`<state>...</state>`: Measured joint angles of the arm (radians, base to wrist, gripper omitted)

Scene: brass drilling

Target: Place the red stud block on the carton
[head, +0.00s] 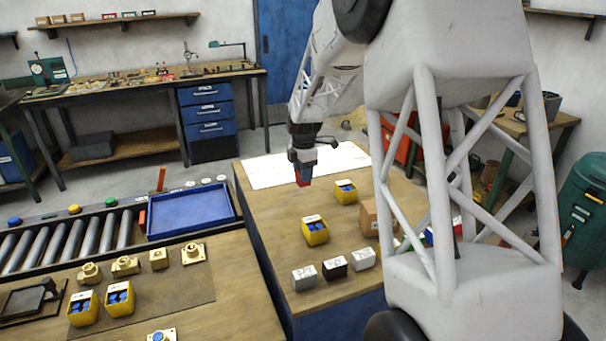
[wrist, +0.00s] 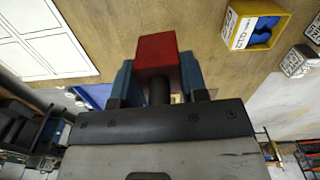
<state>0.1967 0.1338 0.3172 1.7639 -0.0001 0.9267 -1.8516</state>
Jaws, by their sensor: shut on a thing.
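My gripper (head: 302,168) is above the far left part of the wooden worktop, next to the white sheet. It is shut on the red stud block (head: 304,179). In the wrist view the red block (wrist: 158,52) sits between the blue fingertips, with a dark round stud towards the palm. A brown carton (head: 369,218) stands on the same worktop, to the right of and nearer than the gripper. My arm hides its right side. The held block is apart from the carton.
The white sheet (head: 270,167) lies flat. A blue tray (head: 190,211) is left.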

